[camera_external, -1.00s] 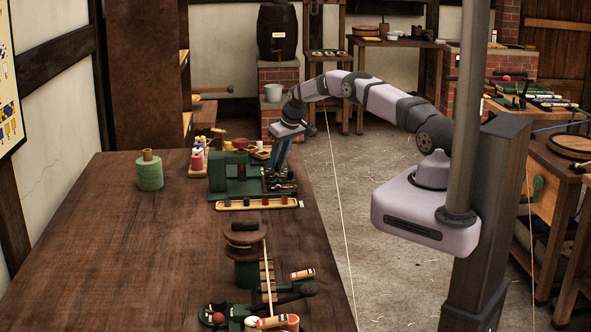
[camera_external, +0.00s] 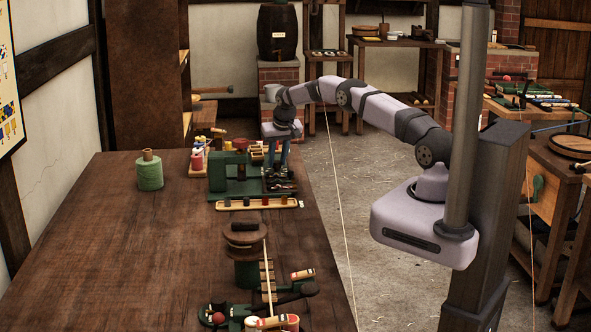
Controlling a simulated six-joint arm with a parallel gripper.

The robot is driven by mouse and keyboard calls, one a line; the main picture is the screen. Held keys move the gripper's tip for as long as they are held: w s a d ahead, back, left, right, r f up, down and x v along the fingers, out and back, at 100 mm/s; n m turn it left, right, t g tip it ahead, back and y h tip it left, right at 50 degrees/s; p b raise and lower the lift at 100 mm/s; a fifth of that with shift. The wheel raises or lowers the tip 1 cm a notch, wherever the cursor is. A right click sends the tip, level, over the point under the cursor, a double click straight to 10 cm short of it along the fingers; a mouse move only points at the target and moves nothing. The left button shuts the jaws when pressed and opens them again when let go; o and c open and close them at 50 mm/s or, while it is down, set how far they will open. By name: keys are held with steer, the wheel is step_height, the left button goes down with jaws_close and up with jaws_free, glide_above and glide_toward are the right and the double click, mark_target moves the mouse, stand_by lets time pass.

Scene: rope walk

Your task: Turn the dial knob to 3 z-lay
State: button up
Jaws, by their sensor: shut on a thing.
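My gripper (camera_external: 277,168) points down over the dark panel (camera_external: 283,190) at the right side of the green machine (camera_external: 218,174), at the far end of the long table. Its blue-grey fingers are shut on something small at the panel. This appears to be the dial knob, but the fingers hide it. The dial's marks, including 3 z-lay, are too small to read.
A tray (camera_external: 229,206) with several small pegs lies in front of the machine. A green spool (camera_external: 150,175) stands to the left. A round wooden reel (camera_external: 246,228) and tools are nearer. The table's left middle is clear.

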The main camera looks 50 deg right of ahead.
steer(key=o, duration=1)
steer(key=shift+o, duration=0.2)
steer(key=shift+r, duration=0.15)
steer(key=b+v, duration=0.2)
steer(key=v, duration=0.5)
steer(key=shift+a, duration=0.1)
